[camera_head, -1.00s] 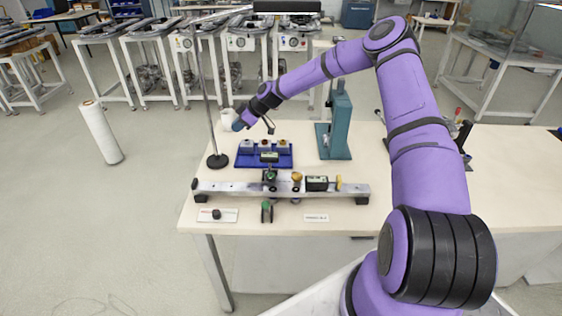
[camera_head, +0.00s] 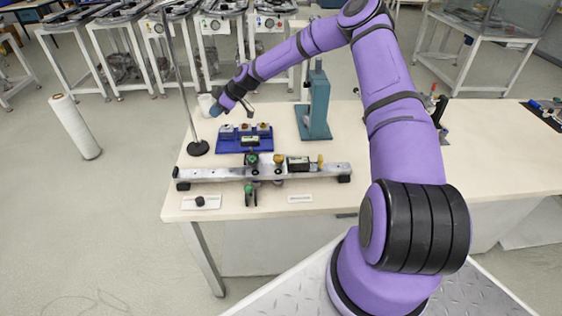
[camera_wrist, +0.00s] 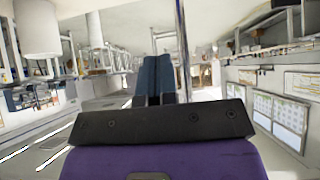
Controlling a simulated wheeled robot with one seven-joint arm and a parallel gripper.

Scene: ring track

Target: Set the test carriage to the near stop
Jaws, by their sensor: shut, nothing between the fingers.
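A grey metal rail (camera_head: 215,174) lies across the front of the bench. On it are a green-knobbed piece (camera_head: 251,159), a brass-knobbed piece (camera_head: 279,159), a dark block with a pale display (camera_head: 298,163) and a small yellow piece (camera_head: 320,160). I cannot tell which of these is the test carriage, and no near-stop marking is readable. My gripper (camera_head: 215,109) is beyond the rail, up at the far left of the bench, well apart from it. Its blue fingers are together and empty in the wrist view (camera_wrist: 157,80), which shows the room, not the rail.
A blue tray (camera_head: 262,146) with small parts lies behind the rail. A teal press (camera_head: 316,108) stands behind right; a stand with a round black base (camera_head: 198,148) is at left. A white cup (camera_head: 206,104) is by my gripper. A green-topped part (camera_head: 250,195) sits before the rail.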

